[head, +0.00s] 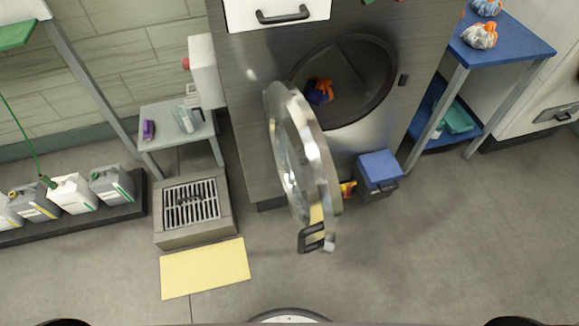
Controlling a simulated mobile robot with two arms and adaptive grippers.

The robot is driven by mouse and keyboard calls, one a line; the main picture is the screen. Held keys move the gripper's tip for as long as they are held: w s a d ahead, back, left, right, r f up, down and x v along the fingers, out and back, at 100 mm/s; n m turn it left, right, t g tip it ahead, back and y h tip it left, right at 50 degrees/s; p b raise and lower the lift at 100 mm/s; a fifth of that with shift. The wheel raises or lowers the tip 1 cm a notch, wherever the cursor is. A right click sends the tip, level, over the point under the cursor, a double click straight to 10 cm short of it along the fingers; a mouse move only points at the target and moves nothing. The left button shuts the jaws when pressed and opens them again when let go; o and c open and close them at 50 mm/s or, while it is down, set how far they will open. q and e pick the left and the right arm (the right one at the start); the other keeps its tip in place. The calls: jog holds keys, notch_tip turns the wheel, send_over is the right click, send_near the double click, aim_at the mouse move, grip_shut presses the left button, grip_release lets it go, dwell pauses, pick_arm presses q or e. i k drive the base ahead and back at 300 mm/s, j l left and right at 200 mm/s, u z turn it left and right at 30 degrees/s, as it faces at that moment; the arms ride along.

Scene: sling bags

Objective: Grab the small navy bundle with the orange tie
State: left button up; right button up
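A small navy bundle (313,95) with an orange tie (325,86) lies inside the round drum opening (362,75) of the front-loading machine, at its left side. The machine's round glass door (329,180) stands swung open toward me, and its rim is close to the bundle in the picture. The lower part of the bundle may be partly hidden. Neither of my grippers shows in the head view; only dark rounded parts show at the bottom corners.
Pale bundles with orange ties (480,37) sit on a blue-topped shelf (520,45) at right. A blue-lidded bin (380,168) stands below the opening. A floor grate (191,203), yellow mat (204,268) and jugs (72,193) are at left. The floor at lower right is clear.

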aim_at(317, 92)
jog(key=i+l, duration=0.1)
jog(key=l, duration=0.25)
jog(key=i+l, duration=0.15)
jog(key=l, duration=0.15)
jog(key=i+l, duration=0.1)
jog(key=l, duration=0.25)
jog(key=i+l, duration=0.1)
jog(key=l, duration=0.2)
